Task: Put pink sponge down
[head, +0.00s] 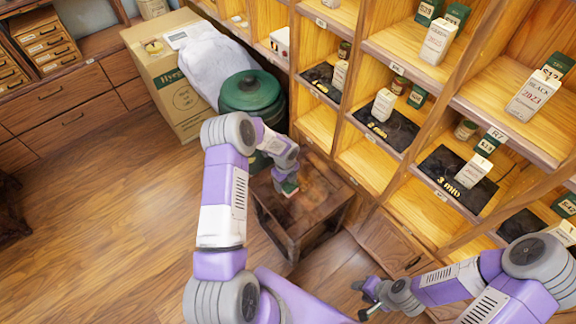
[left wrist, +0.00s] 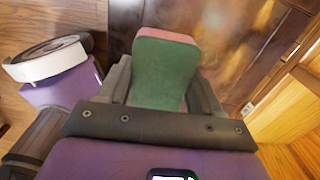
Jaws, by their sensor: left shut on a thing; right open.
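The sponge (left wrist: 165,70) is in the left wrist view, green on its broad face with a pink layer along its far edge. My left gripper (left wrist: 160,95) is shut on it, one finger on each side. In the head view the left gripper (head: 287,185) is over the small dark wooden table (head: 318,200), and only a little of the sponge shows beneath it. I cannot tell whether the sponge touches the tabletop. My right gripper (head: 362,300) is open and empty, low at the bottom, right of the table.
A shelf unit (head: 330,125) with tea boxes and dark mats stands behind and right of the table. A green lidded jar (head: 250,92) and a cardboard box (head: 165,85) stand behind it. The wooden floor (head: 100,210) at left is clear.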

